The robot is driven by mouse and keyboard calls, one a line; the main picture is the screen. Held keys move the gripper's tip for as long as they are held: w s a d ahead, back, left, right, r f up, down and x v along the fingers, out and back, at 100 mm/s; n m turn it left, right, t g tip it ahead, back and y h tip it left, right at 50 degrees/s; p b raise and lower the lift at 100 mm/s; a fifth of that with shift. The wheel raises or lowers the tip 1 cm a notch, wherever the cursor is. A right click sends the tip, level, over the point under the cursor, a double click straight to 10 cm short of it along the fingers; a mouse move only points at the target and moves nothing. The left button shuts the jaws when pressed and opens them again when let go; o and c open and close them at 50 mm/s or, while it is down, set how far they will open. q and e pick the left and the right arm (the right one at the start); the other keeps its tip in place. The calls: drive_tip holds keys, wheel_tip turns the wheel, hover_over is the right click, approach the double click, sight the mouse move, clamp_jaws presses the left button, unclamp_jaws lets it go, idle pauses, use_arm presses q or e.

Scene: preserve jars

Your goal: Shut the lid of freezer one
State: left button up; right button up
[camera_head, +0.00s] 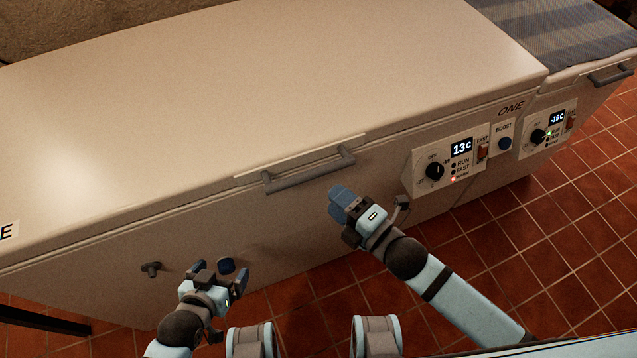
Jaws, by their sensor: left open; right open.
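Freezer one is the large white chest freezer with "ONE" printed near its right front corner. Its lid (250,75) lies flat along the body, with only a thin seam showing, and looks shut. A grey bar handle (310,170) is on the lid's front edge. The front panel (445,163) reads 13 C. My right gripper (345,203) is open and empty, just below and right of the handle, apart from it.
A second freezer stands at the right with a striped grey cloth (560,35) on top and a panel (548,130) reading about -19 C. A small tap-like fitting (151,269) sticks out at the lower left front. Red tiled floor (560,240) is clear at the right.

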drive_tip(key=shift+v, duration=2.1)
